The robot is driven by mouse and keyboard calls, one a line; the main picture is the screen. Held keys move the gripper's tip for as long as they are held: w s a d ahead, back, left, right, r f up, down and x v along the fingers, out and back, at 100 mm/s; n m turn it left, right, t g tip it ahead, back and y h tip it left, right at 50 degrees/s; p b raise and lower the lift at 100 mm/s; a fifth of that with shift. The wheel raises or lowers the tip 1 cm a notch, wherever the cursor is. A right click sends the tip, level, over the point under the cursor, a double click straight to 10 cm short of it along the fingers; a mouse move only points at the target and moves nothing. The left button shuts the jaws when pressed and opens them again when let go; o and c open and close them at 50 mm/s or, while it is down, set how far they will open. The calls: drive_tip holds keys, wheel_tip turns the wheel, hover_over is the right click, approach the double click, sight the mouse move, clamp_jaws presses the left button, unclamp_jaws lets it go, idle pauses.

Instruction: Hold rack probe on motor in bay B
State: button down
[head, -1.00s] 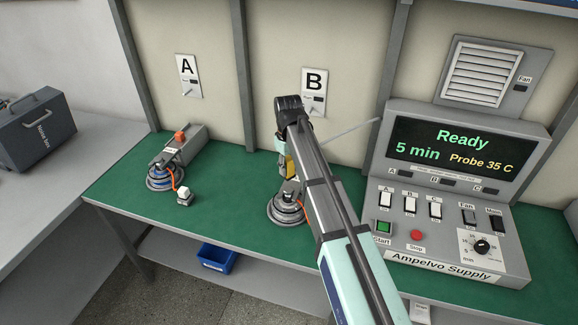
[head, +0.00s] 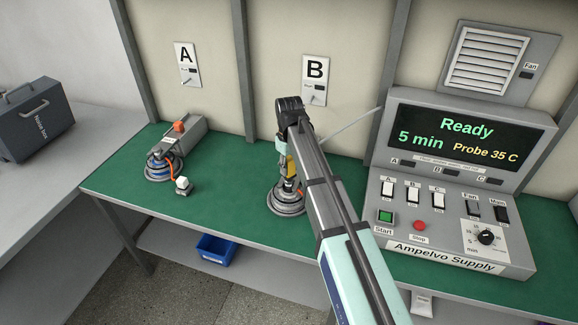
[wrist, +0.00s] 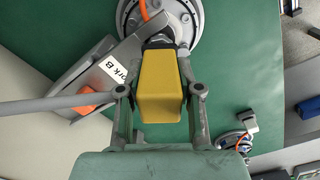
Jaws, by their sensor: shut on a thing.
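My gripper (wrist: 160,92) is shut on the yellow probe (wrist: 160,85), whose dark end points at the round grey motor (wrist: 178,22) in bay B. In the head view the yellow probe (head: 291,165) is upright over the motor (head: 286,203), partly hidden by my arm. The dark end overlaps the motor's hub; I cannot tell whether it touches. A grey fixture labelled "ork B" (wrist: 100,75) lies beside the motor in the wrist view. The supply display (head: 465,138) reads "Ready", "5 min" and "Probe 35 C".
Another motor (head: 160,170) with a grey fixture and white connector (head: 182,185) sits in bay A. The supply (head: 450,225) with its switches stands right of my arm. A thin grey rod (head: 350,125) extends right from my gripper. Green bench (head: 225,190) is clear between the bays.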

sight(289, 158)
drive_tip(key=shift+f, duration=0.6)
idle(0.6)
drive_tip(key=shift+r, duration=0.1)
idle(0.6)
drive_tip(key=shift+r+p, duration=1.8)
drive_tip(key=shift+r, duration=1.15)
